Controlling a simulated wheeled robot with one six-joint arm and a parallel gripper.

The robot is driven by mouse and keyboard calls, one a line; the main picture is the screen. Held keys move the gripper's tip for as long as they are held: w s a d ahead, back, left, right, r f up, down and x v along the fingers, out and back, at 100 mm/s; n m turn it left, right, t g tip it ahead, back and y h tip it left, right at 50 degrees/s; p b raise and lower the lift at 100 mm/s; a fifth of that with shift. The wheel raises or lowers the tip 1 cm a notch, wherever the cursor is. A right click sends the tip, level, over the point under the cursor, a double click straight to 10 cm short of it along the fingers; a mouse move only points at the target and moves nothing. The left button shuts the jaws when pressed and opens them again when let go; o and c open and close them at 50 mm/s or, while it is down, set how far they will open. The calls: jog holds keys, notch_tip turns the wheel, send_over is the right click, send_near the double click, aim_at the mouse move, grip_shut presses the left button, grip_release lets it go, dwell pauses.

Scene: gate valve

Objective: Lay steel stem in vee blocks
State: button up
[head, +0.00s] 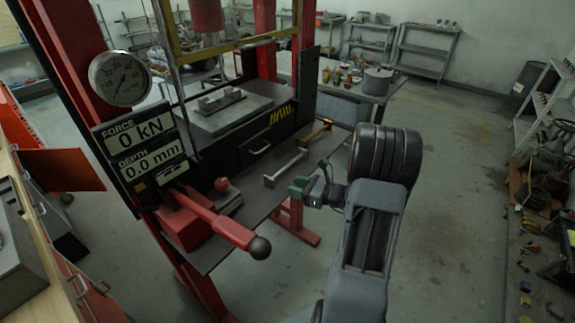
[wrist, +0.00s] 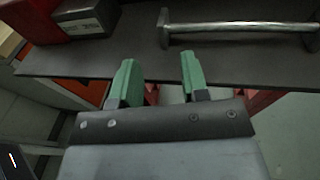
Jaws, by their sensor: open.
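The steel stem (head: 285,168) is a bare grey rod lying on the dark shelf at the front of the press. In the wrist view the stem (wrist: 240,27) lies across the upper right, with a small dark support at each end. My gripper (head: 299,186) has green fingers and hangs by the shelf's front edge, just in front of the stem. In the wrist view my gripper (wrist: 159,72) is open and empty, apart from the stem and mostly left of it. What look like the vee blocks (head: 220,102) sit on the press bed, small and hard to make out.
The grey press bed (head: 228,120) stands behind the shelf. A brass-coloured part (head: 314,132) lies on the shelf beyond the stem. A red lever with a black knob (head: 259,247) juts out at the shelf's left. A gauge (head: 120,79) hangs on the red post.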

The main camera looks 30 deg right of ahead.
jog(key=p+x, duration=0.2)
jog(key=x, duration=0.3)
jog(key=shift+w+a, duration=0.2)
jog(key=shift+w, duration=0.2)
jog(key=shift+w+a+f, duration=0.15)
jog(key=shift+w+a, duration=0.25)
jog(key=shift+w, duration=0.2)
grip_shut()
